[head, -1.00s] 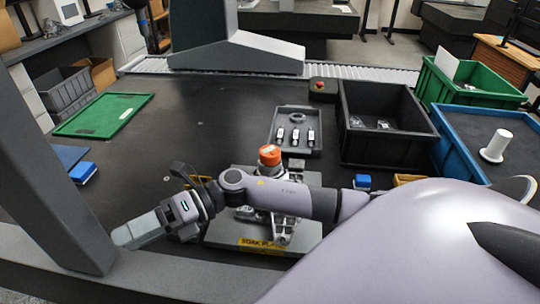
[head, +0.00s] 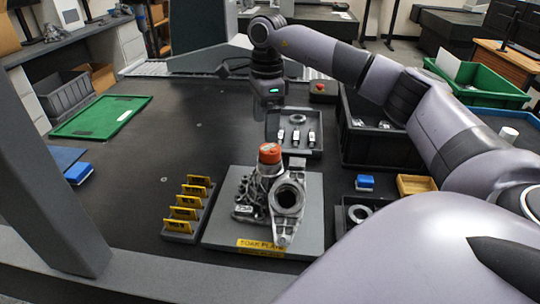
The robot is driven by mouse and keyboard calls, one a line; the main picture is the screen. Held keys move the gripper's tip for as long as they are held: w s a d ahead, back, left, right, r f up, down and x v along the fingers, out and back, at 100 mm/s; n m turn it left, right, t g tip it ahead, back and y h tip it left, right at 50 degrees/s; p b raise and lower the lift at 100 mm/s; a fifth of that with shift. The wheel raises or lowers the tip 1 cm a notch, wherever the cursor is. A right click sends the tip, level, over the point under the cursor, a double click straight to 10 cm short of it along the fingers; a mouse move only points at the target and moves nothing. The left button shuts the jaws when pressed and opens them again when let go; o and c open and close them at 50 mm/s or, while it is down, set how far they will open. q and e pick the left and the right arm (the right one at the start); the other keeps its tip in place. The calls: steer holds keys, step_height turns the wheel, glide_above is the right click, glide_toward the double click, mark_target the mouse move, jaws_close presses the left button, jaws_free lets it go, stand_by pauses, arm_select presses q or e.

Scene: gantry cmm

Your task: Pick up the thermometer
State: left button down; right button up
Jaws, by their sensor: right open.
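No thing in view is plainly marked as a thermometer. An orange-topped round piece (head: 270,153), which may be it, sits on a grey metal casting (head: 262,195) on the soak plate (head: 308,222). My right gripper (head: 266,115) is open and hangs pointing down beyond the orange piece, apart from it, at the left edge of a small grey tray (head: 316,149). The fingertips are small and dark here. My left gripper is not in view.
Yellow tags stand in a rack (head: 182,227) left of the plate. A blue block (head: 364,182), a wooden tray (head: 414,185) and a black bin (head: 372,152) are at right.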

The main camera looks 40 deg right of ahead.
steer(key=shift+s+d+r, duration=0.1)
steer(key=shift+d+r, duration=0.15)
steer(key=shift+d, duration=0.35)
steer(key=shift+d+f, duration=0.15)
steer(key=shift+f, duration=0.05)
steer(key=f, duration=0.5)
steer(key=shift+s+a+f+p, duration=0.25)
steer(key=shift+s+a+p, duration=0.05)
steer(key=shift+a, duration=0.1)
steer(key=shift+f, duration=0.5)
steer(key=c, duration=1.3)
steer(key=shift+o, duration=0.2)
step_height(320, 180, up, 13)
step_height(320, 180, up, 7)
steer(key=p, duration=0.2)
glide_above(270, 148)
steer(key=shift+a, duration=0.1)
